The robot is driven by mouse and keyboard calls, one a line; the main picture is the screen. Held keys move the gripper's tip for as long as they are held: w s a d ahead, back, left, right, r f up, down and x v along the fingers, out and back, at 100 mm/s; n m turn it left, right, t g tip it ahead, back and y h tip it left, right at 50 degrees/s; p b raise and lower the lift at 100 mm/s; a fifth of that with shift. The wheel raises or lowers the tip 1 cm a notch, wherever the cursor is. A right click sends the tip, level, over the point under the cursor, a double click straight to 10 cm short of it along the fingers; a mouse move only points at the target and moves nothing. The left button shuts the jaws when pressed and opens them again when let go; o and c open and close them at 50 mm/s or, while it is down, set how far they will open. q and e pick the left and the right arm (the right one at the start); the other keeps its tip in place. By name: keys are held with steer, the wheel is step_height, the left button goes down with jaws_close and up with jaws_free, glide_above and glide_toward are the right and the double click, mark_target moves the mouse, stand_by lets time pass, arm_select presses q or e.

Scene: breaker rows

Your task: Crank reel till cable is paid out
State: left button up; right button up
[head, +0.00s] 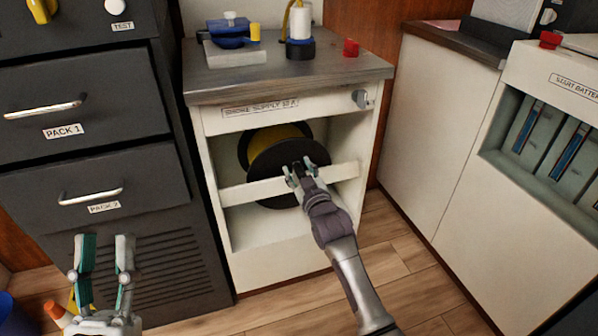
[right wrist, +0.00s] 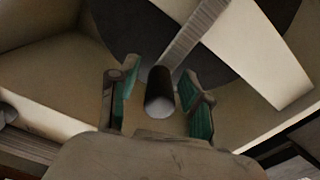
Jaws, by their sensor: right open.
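The cable reel (head: 280,158) stands in the open bay of the white cabinet, with black discs and yellow cable (head: 272,137) wound between them. In the right wrist view a grey crank arm (right wrist: 195,38) crosses the black disc (right wrist: 130,28) and ends in a dark cylindrical handle (right wrist: 159,88). My right gripper (head: 302,176) is at the front of the reel. Its fingers are open on either side of the handle, with gaps visible in the right wrist view. My left gripper (head: 104,257) is open and empty at the lower left, away from the reel.
A white bar (head: 246,190) crosses the bay in front of the reel. The cabinet top (head: 330,72) carries a blue device, a blue-and-white plug and a red block. Dark drawers (head: 70,116) stand left, white cabinets (head: 435,130) right. Wooden floor (head: 410,275) lies in front.

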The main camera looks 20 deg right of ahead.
jaws_close()
stand_by(0.5)
